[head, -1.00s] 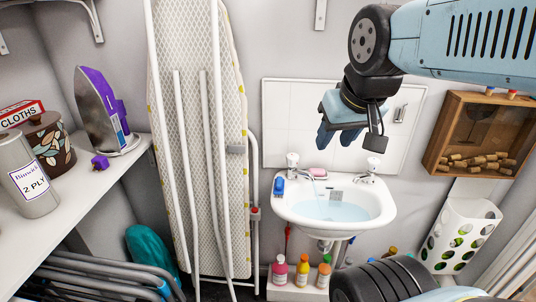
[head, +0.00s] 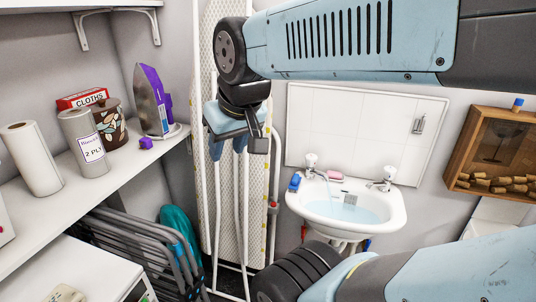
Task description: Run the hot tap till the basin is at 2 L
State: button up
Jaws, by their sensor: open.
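The white basin (head: 393,221) is on the wall at the right of the head view, with pale blue water (head: 345,210) in it. The left tap (head: 311,163) has a thin stream falling from its spout into the water. The right tap (head: 387,176) shows no stream that I can make out. I cannot read which tap is hot, or any litre mark. My gripper (head: 228,150) is open and empty, pointing down in front of the ironing board, left of the basin and apart from both taps.
A blue item (head: 295,181) and pink soap (head: 335,175) lie on the basin's rim. The ironing board (head: 256,215) stands behind my gripper. A shelf (head: 95,192) at left holds an iron (head: 152,105) and paper rolls. Folded chairs (head: 140,240) stand below.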

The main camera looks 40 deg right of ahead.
aim_at(310, 159)
jog(key=z, duration=0.65)
jog(key=i, duration=0.1)
jog(key=u, duration=1.65)
jog(key=k, duration=0.15)
jog(key=z, duration=2.7)
jog(key=k, duration=0.1)
jog(key=u, duration=1.05)
